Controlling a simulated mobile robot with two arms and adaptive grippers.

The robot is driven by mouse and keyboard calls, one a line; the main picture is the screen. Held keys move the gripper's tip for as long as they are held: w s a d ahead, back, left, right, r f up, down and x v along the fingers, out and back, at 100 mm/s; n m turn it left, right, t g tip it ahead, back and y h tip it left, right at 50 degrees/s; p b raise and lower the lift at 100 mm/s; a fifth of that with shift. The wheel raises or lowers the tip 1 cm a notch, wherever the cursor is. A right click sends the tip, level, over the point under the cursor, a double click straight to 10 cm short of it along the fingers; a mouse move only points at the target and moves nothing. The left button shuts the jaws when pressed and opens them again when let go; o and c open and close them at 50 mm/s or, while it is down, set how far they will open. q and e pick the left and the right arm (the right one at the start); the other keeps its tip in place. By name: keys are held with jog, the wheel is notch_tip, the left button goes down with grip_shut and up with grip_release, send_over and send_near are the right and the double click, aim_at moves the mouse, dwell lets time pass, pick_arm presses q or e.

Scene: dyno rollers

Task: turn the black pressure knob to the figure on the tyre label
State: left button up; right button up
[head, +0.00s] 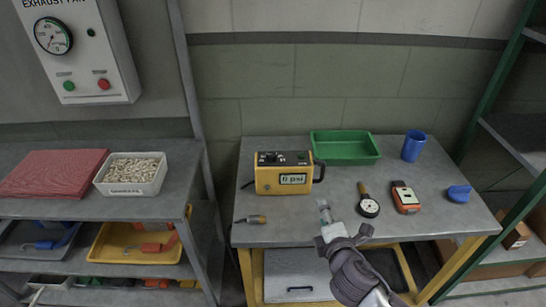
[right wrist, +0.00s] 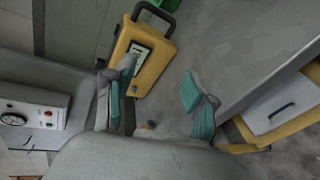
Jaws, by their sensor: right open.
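The yellow inflator unit (head: 262,178) stands upright at the left of the grey bench. Its lit display (head: 293,179) seems to read 0 psi. Small dark controls (head: 270,157) are on its top panel; the black pressure knob is too small to tell apart with certainty. In the right wrist view the unit (right wrist: 152,75) lies beyond my fingers, partly hidden by one. My right gripper (head: 325,208) is open and empty over the bench, in front and to the right of the unit, apart from it. Its padded fingers (right wrist: 160,80) are spread. I cannot make out a tyre label.
A green tray (head: 345,157), blue cup (head: 413,146), round gauge (head: 369,207), orange meter (head: 405,197) and blue item (head: 459,193) are to the right. A wall box (head: 75,50) and left shelf (head: 180,185) flank the bench.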

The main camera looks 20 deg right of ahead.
aim_at(275, 159)
jog(key=w+a+r+n+t+y, duration=0.1)
jog(key=w+a+n+y, duration=0.1)
jog(key=w+n, duration=0.4)
jog(key=w+a+r+n+y, duration=0.2)
jog(key=w+a+n+y, duration=0.1)
jog(key=w+n, duration=0.4)
jog(key=w+a+r+n+t+y+p, duration=0.1)
jog(key=w+a+n+y, duration=0.1)
jog(key=w+n, duration=0.5)
jog(key=shift+w+a+r+n+t+y, duration=0.15)
jog(key=shift+a+r+n+t+y, duration=0.25)
jog(key=shift+y, duration=0.3)
pick_arm(q)
jog(key=shift+w+a+r, duration=0.2)
jog(key=shift+a+r, duration=0.3)
jog(key=shift+r, duration=0.05)
pick_arm(e)
jog(key=shift+d, duration=0.2)
